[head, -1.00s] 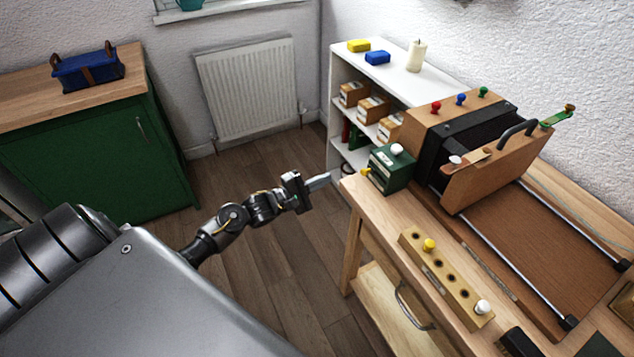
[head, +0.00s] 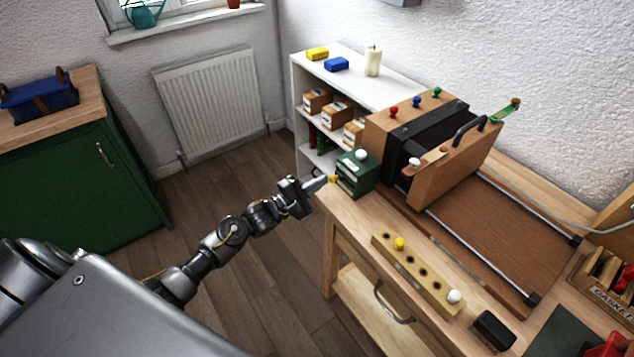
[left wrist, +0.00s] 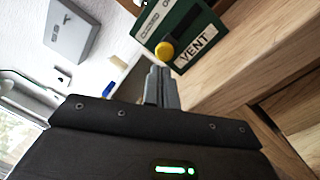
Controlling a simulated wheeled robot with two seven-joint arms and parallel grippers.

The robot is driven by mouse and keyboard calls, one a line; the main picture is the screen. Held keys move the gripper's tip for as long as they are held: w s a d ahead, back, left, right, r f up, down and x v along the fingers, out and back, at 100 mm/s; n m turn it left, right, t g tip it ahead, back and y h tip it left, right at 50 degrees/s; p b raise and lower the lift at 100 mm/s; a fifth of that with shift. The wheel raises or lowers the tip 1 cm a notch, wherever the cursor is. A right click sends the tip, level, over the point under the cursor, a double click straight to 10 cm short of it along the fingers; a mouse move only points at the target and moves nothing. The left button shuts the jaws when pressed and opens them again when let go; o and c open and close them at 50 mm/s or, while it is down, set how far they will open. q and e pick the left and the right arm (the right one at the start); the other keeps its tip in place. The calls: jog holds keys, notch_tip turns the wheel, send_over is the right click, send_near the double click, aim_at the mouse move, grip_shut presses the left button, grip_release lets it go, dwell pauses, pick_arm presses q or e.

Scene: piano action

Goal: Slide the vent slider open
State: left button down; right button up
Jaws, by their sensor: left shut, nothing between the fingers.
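The vent box (head: 360,180) is a dark green block at the near left corner of the wooden bench. A yellow knob (head: 334,179) sticks out of its left face, and a white knob (head: 361,154) sits on top. The left wrist view shows the yellow knob (left wrist: 165,51) close up, beside a white "VENT" label (left wrist: 195,50). My left gripper (head: 322,183) is shut and empty, its tips right by the yellow knob. In the left wrist view the shut fingers (left wrist: 161,80) point at the knob; I cannot tell whether they touch. My right gripper is out of view.
The bench holds a wooden bellows device (head: 455,165) on rails and a pegged wooden block (head: 420,275). A white shelf (head: 340,88) with small boxes stands behind the vent box. The floor left of the bench is clear.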

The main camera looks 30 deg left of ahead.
aim_at(326, 205)
pick_arm(q)
jog(key=shift+s+d+r+p, duration=0.15)
jog(key=shift+d+p, duration=0.1)
jog(key=shift+p, duration=0.1)
jog(key=s+d+p, duration=0.2)
jog(key=d+p, duration=0.1)
jog(key=shift+d+r, duration=0.1)
jog(key=shift+d, duration=0.1)
jog(key=shift+s+d, duration=0.1)
jog(key=shift+d, duration=0.15)
jog(key=shift+f, duration=0.25)
jog(key=shift+s+a+f, duration=0.15)
jog(key=shift+s+a, duration=0.05)
jog(key=shift+s, duration=0.25)
jog(key=r+b+v, duration=0.1)
jog(key=v, duration=0.8)
jog(key=shift+s+a+f+b, duration=0.3)
jog(key=shift+s+f+b, duration=0.05)
jog(key=shift+f+b, duration=0.1)
